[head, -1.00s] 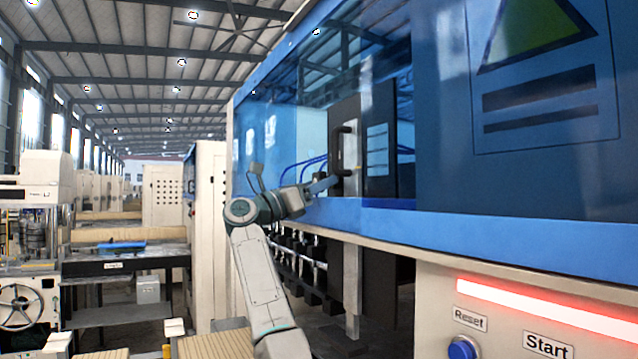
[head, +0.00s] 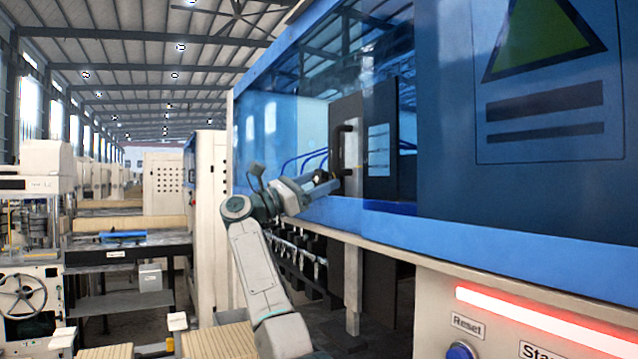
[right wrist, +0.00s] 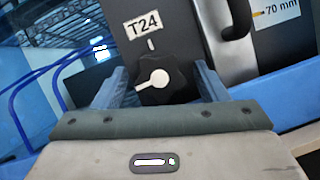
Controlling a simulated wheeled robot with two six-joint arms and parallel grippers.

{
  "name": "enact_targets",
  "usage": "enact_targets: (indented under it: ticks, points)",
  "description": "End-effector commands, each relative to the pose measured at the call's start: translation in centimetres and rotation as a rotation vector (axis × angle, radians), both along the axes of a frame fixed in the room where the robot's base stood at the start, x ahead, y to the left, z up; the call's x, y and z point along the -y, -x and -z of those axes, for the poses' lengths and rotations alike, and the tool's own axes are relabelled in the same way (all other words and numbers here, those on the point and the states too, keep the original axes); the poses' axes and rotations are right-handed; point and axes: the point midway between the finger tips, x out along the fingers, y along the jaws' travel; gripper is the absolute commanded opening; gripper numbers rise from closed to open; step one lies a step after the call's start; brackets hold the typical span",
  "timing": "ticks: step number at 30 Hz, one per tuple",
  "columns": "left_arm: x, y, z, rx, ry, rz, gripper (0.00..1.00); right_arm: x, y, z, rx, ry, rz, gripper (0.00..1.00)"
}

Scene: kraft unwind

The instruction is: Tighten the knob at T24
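The knob (right wrist: 165,88) is black with a white pointer and sits on a dark panel under a white T24 label (right wrist: 143,24) in the right wrist view. Its pointer is turned to the left and slightly down, away from the white tick above it. My right gripper (right wrist: 158,86) is open, with one blue-grey finger on each side of the knob and a gap visible on both sides. I cannot tell how deep the fingers reach along it. In the head view my right gripper (head: 328,186) is at the blue machine's front opening. My left gripper is not in view.
A black handle (right wrist: 236,18) stands to the right of the knob, beside a 70 mm label (right wrist: 277,10). Blue hoses (right wrist: 28,98) curve at the left. The blue machine's lower ledge (head: 395,226) runs below my right gripper. A blue button (head: 460,351) is at lower right.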

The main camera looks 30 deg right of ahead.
Motion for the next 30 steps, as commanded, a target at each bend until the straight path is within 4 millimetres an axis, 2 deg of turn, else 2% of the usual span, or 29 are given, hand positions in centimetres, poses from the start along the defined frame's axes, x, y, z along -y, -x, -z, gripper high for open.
enact_targets:
  ticks: [8,15,21,25,30]
  points:
    - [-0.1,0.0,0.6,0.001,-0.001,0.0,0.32,-0.8,-0.2,0.5,0.0,-0.001,-0.001,0.67]
    - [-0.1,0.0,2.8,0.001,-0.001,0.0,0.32,-5.0,-0.9,2.4,-0.003,0.001,-0.003,0.67]
    - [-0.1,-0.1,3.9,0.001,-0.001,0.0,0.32,-8.3,-1.5,3.5,-0.001,0.001,-0.003,0.67]
    - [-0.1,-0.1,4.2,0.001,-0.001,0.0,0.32,-9.5,-1.7,3.9,-0.001,0.001,0.0,0.67]
    - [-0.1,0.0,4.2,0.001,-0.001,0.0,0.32,-10.1,-1.8,4.0,0.0,0.0,0.0,0.67]
